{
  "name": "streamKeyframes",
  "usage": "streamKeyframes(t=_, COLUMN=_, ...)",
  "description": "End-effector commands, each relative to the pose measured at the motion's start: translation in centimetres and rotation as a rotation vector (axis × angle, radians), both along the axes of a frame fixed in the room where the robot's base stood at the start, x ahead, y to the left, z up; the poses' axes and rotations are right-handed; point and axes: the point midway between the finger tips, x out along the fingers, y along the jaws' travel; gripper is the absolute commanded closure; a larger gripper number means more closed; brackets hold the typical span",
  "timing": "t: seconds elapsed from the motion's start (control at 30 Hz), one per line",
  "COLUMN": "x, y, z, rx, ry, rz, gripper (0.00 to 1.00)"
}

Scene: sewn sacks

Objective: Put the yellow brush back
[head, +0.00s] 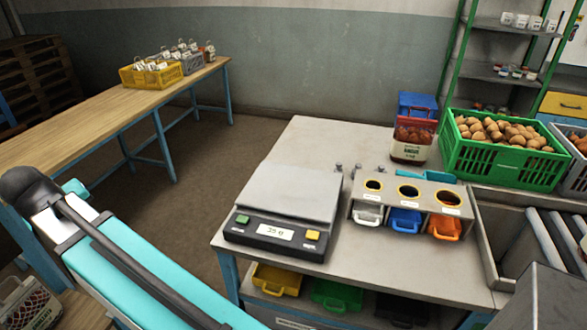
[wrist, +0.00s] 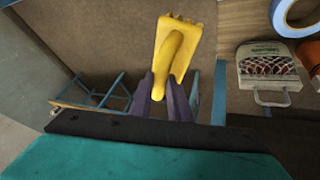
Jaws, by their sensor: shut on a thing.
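The brush is held above the brown floor. In the head view my turquoise arm crosses the lower left; the gripper and brush are not visible there. I cannot make out an empty place belonging to the brush.
A scale (head: 285,207) and a holder with three round holes and small bins (head: 407,203) stand on the grey table (head: 330,139). A green crate of potato-like items (head: 500,162) is behind right. A wooden table (head: 90,117) bears yellow (head: 155,77) and grey crates.

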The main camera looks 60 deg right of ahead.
Motion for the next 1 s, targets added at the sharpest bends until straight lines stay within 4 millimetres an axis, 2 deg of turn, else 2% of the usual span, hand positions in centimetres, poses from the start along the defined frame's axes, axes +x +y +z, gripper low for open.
streamKeyframes(t=0.17, x=0.1, y=-0.3, z=0.1, rx=-0.001, ry=0.0, rz=-0.005, gripper=1.0)
streamKeyframes(t=0.27, x=0.4, y=-1.2, z=0.2, rx=-0.002, ry=0.0, rz=-0.021, gripper=1.0)
streamKeyframes(t=0.37, x=0.8, y=-2.9, z=0.3, rx=-0.004, ry=0.001, rz=-0.051, gripper=1.0)
streamKeyframes(t=0.57, x=1.7, y=-8.6, z=0.7, rx=-0.01, ry=0.002, rz=-0.144, gripper=1.0)
streamKeyframes(t=0.77, x=2.1, y=-15.7, z=1.2, rx=-0.02, ry=0.003, rz=-0.261, gripper=1.0)
streamKeyframes(t=1.0, x=1.5, y=-24.3, z=1.6, rx=-0.03, ry=0.009, rz=-0.398, gripper=1.0)
